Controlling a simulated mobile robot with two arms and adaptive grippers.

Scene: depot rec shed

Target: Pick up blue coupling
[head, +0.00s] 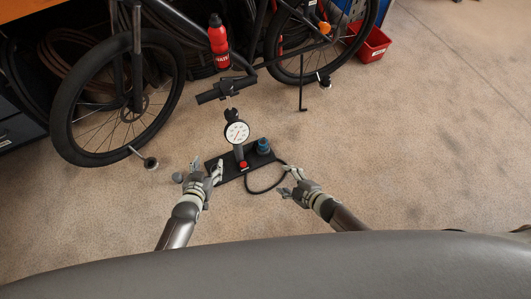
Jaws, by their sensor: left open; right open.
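The blue coupling (263,147) looks like a small blue-grey piece standing on the right part of the dark base plate (229,170) of a floor pump. The pump carries a round white gauge (237,132) and a black T-handle (226,90). My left gripper (207,167) is open at the left end of the base plate, left of the coupling. Whether it touches the plate I cannot tell. My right gripper (289,180) is open to the right of the pump, in front and to the right of the coupling and apart from it. Neither gripper holds anything.
The pump's black hose (265,191) loops on the floor between the pump and my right gripper. A bicycle (125,100) with a red bottle (218,40) stands behind. A red bin (374,46) is at the back; the right floor is clear.

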